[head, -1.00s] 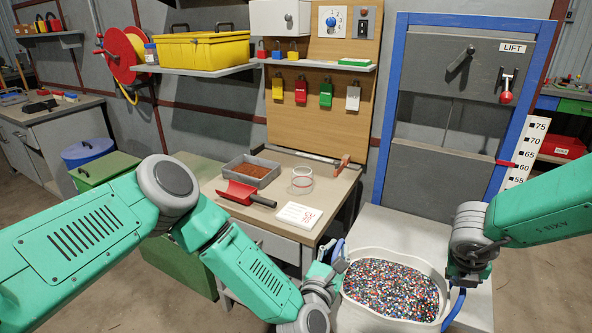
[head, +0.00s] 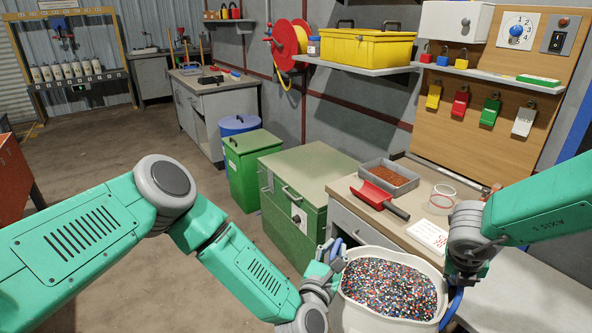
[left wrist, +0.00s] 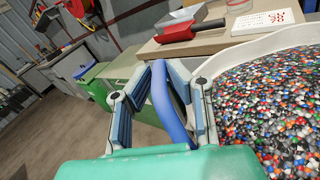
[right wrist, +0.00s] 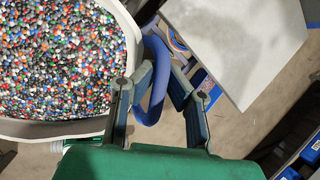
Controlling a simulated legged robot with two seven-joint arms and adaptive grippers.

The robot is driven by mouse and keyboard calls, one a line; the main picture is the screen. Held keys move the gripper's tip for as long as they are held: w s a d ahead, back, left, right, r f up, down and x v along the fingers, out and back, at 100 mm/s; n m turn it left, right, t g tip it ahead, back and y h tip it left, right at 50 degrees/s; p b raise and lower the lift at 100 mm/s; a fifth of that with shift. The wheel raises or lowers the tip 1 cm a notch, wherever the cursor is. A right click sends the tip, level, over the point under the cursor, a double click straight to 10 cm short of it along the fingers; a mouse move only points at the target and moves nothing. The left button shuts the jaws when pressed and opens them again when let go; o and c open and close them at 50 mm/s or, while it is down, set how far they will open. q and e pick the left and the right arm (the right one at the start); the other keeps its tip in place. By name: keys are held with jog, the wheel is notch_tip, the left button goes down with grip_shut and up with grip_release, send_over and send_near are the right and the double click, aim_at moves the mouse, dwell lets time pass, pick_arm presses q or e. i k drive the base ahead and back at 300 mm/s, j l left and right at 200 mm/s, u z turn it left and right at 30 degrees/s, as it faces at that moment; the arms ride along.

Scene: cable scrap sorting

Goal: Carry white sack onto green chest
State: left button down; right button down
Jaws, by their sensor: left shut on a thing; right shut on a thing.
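The white sack (head: 393,258) is open-topped, full of multicoloured pellets, with a blue handle on each side. It is at the bottom centre of the head view, between my arms; its underside is hidden. My left gripper (head: 335,256) is shut on its left blue handle (left wrist: 172,110). My right gripper (head: 457,296) is shut on its right blue handle (right wrist: 156,85). The sack looks about upright. The green chest (head: 312,168) stands left of and beyond the sack, with a flat, bare lid and a front latch.
A workbench (head: 340,190) beside the chest holds a grey tray (head: 389,178), a red scoop (head: 375,195), a clear jar (head: 442,198) and a card. A pale platform (head: 535,300) is right of the sack. A green bin (head: 245,165) and blue drum (head: 238,124) stand behind the chest. Floor at left is open.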

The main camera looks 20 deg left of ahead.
aim_at(320, 168)
jog(key=j+u, duration=0.15)
jog(key=u, duration=1.75)
jog(key=i+l, duration=0.1)
jog(key=i, duration=3.85)
jog(key=i+j+z, duration=0.1)
jog(key=i, duration=0.3)
jog(key=z, duration=0.95)
